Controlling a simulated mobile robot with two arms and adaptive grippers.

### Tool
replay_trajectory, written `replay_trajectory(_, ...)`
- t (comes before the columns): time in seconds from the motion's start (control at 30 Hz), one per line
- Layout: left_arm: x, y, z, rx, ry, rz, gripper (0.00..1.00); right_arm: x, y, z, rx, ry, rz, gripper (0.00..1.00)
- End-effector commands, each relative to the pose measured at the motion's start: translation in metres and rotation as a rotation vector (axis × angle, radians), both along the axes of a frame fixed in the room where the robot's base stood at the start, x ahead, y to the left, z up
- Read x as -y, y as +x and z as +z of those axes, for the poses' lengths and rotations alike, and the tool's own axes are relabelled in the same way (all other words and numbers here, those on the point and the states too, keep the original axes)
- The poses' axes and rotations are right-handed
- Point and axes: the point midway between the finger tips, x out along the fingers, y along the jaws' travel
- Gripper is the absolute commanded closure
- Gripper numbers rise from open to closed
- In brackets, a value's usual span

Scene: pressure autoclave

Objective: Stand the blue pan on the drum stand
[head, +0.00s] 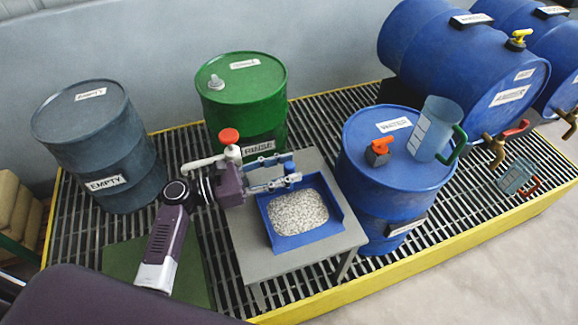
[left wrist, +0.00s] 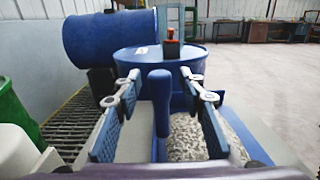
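The blue pan (head: 330,188) holds pale granules and sits on a small grey table (head: 245,235) on the grating. In the left wrist view, the pan's upright blue handle (left wrist: 160,100) stands between the fingers of my left gripper (left wrist: 165,110). Those fingers are open, with gaps on both sides of the handle. In the head view, my left gripper (head: 275,178) is at the pan's back left edge. My right gripper is not in view. I cannot tell for certain which support is the drum stand.
The upright blue drum (head: 368,165) beside the table carries a clear jug (head: 436,128) and an orange-capped fitting (head: 380,152). Green (head: 242,100) and grey-blue (head: 100,150) drums stand behind and left. Blue drums (head: 455,70) lie at back right. Another jug (head: 517,177) is on the right grating.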

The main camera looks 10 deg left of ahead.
Motion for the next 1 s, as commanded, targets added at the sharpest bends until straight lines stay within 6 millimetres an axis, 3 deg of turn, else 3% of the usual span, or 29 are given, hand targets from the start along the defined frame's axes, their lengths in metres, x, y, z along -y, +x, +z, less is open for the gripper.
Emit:
replay_trajectory(0.3, -0.056, -0.037, 0.000, -0.002, 0.005, 0.001, 0.63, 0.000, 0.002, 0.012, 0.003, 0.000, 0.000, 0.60)
replay_trajectory(0.5, -0.082, -0.055, 0.000, -0.001, 0.003, 0.000, 0.63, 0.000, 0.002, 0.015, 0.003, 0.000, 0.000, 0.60)
replay_trajectory(1.0, -0.092, -0.061, 0.000, 0.002, 0.001, 0.000, 0.63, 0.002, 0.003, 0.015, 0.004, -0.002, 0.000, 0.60)
